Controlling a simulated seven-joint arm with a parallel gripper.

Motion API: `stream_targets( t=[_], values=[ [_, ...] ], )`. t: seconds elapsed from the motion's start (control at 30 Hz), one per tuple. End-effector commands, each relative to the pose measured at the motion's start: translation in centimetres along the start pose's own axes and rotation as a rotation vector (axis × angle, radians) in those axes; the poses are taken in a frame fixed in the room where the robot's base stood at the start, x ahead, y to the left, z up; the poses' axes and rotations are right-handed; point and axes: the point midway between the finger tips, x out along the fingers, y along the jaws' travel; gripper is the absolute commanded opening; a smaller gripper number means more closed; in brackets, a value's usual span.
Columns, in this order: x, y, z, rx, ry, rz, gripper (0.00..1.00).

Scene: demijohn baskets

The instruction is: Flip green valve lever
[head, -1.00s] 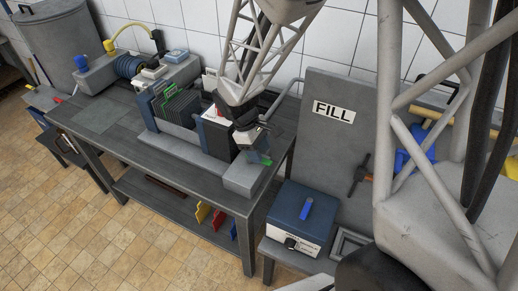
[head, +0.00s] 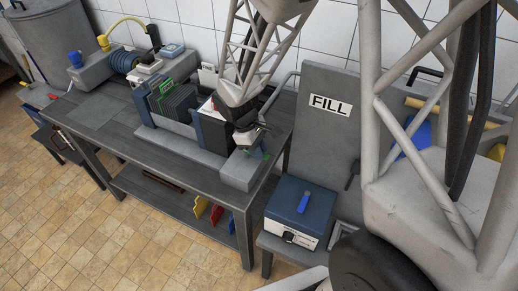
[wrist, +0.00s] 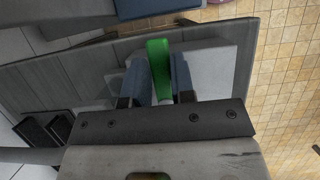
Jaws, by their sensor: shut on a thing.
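The green valve lever (wrist: 158,70) stands between the two fingers of my gripper (wrist: 159,85) in the wrist view. The fingers are shut on it, one on each side, and its far end shows beyond them. In the head view my gripper (head: 250,139) reaches down at the right end of the workbench, above a grey block (head: 238,172). Only a small bit of the green lever (head: 266,155) shows there, beside the gripper. The valve body is largely hidden, and I cannot tell how far the lever is turned.
A row of dark plates (head: 172,98) in a frame stands left of my gripper on the bench (head: 100,111). A blue-topped box (head: 297,205) with a blue handle sits to the right, before a grey panel with a FILL sign (head: 330,105). Tiled floor lies in front.

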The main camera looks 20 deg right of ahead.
Motion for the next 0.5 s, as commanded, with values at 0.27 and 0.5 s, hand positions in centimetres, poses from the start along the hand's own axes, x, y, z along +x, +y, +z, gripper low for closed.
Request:
stream_targets(
  t=[0.27, 0.5],
  values=[
    [-0.02, -0.03, 0.0, 0.008, 0.0, -0.003, 0.0],
    [-0.03, -0.29, 0.0, 0.064, 0.0, -0.027, 0.0]
  ],
)
